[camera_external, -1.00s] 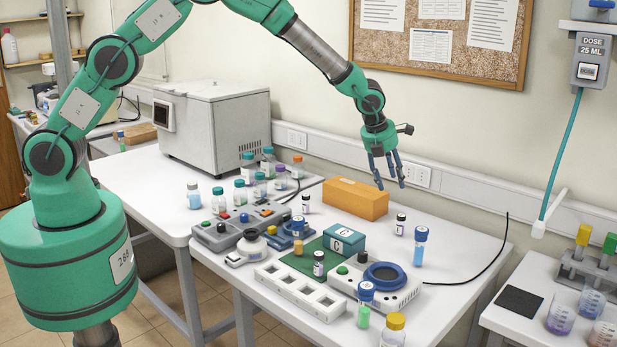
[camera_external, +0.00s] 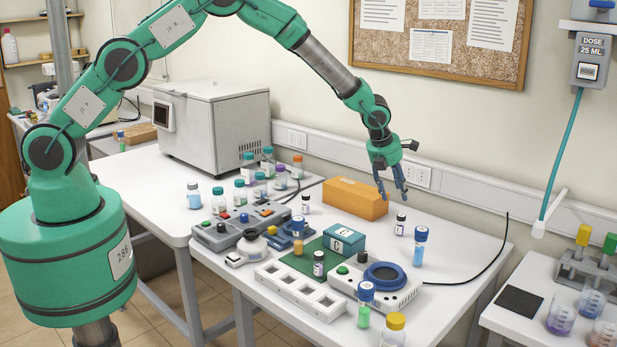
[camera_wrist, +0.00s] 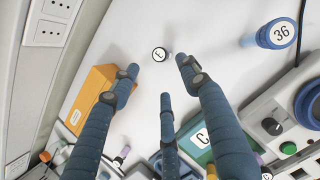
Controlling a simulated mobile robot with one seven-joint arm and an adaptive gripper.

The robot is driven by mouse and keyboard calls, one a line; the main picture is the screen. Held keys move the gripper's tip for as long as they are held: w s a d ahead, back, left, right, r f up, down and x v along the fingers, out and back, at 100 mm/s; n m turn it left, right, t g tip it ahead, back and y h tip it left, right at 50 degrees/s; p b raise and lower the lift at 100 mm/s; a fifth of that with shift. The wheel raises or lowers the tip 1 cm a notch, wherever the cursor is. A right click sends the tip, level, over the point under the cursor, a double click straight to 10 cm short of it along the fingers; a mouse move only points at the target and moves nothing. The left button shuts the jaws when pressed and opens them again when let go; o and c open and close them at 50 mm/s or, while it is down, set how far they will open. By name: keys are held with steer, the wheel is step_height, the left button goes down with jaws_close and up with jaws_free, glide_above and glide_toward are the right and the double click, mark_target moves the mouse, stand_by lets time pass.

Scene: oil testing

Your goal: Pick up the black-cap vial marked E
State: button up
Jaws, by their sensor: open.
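A small black-cap vial (camera_external: 400,224) stands upright on the white table, right of the orange box. In the wrist view its round top label (camera_wrist: 159,54) shows a small, turned letter that looks like E. My gripper (camera_external: 392,194) is open and empty, fingers pointing down, above and slightly left of this vial in the external view. In the wrist view the three blue fingers of my gripper (camera_wrist: 160,76) are spread, and the vial lies just beyond their tips, untouched. Two other black-cap vials, one behind the instruments (camera_external: 306,203) and one on the green mat (camera_external: 319,263), stand further left.
The orange box (camera_external: 355,199) is close on the left. A blue-cap vial (camera_external: 420,246) marked 36 in the wrist view (camera_wrist: 277,34) stands nearby on the right. A teal box (camera_external: 344,239) and a dial device (camera_external: 390,290) are in front. The wall trunking (camera_external: 470,186) runs behind.

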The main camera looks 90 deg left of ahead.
mark_target(401, 216)
steer(key=shift+x, duration=3.45)
steer(key=shift+f, duration=0.1)
steer(key=shift+p+x, duration=0.65)
steer(key=shift+x, duration=1.85)
steer(key=c, duration=1.1)
